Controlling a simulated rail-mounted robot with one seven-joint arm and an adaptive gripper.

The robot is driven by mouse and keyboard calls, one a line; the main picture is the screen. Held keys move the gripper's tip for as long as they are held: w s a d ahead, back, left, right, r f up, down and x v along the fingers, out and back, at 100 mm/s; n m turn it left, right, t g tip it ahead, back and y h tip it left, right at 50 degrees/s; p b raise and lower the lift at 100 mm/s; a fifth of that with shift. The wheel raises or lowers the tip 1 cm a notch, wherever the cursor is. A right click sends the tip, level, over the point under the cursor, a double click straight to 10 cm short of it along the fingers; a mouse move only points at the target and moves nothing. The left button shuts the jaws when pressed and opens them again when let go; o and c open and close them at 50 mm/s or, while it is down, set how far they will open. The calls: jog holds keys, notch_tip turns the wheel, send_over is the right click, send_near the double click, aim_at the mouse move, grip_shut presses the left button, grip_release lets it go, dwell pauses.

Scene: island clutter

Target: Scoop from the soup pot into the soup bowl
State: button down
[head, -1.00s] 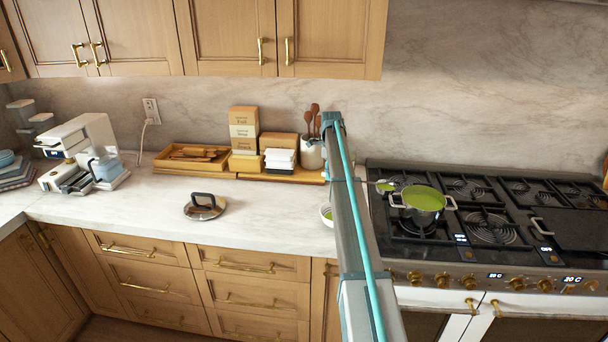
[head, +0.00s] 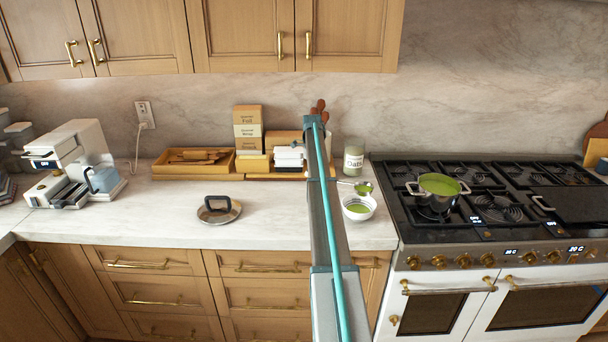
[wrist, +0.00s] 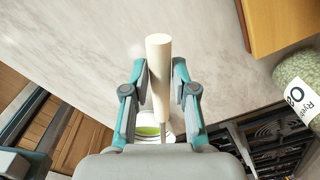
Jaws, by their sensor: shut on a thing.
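My gripper (wrist: 160,66) is shut on the pale handle of the ladle (wrist: 158,80). In the head view my arm hides the gripper. The ladle's cup (head: 364,188) holds green soup and sits just behind and above the soup bowl (head: 349,212); whether they touch is unclear. Part of the bowl and green soup shows below the handle in the wrist view. The soup pot (head: 435,203), full of green soup, stands on the stove to the right.
A labelled jar (head: 353,163) stands behind the ladle. A wooden tray (head: 190,172), boxes and a utensil holder line the wall. A pot lid (head: 218,210) lies on the counter left of my arm. The stove (head: 408,225) begins right of the bowl.

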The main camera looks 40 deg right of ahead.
jog(key=shift+s+f+t+h+b, duration=0.1)
jog(key=shift+s+t+h+b, duration=0.2)
jog(key=shift+h+b, duration=0.5)
jog(key=shift+a+t+h+b, duration=0.1)
jog(key=shift+t+h+b, duration=0.2)
jog(key=shift+h+b, duration=0.8)
jog(key=shift+w+r, duration=0.2)
jog(key=shift+r, duration=0.15)
jog(key=shift+d, duration=0.2)
jog(key=shift+a+f+b, duration=0.1)
jog(key=shift+f+b, duration=0.05)
jog(key=shift+b, duration=0.2)
jog(key=h+b, duration=0.1)
jog(key=b, duration=0.1)
jog(key=shift+a+t+b, duration=0.1)
jog(key=shift+t+b, duration=0.2)
jog(key=shift+b, duration=0.05)
jog(key=shift+h+b, duration=0.5)
jog(key=shift+b, duration=0.25)
jog(key=shift+r, duration=0.25)
jog(key=shift+a+f+t+h+b, duration=0.15)
jog(key=shift+h+b, duration=0.15)
jog(key=shift+b, duration=0.4)
jog(key=shift+d+t+h+b, duration=0.15)
jog(key=shift+h+b, duration=0.15)
jog(key=shift+b, duration=0.4)
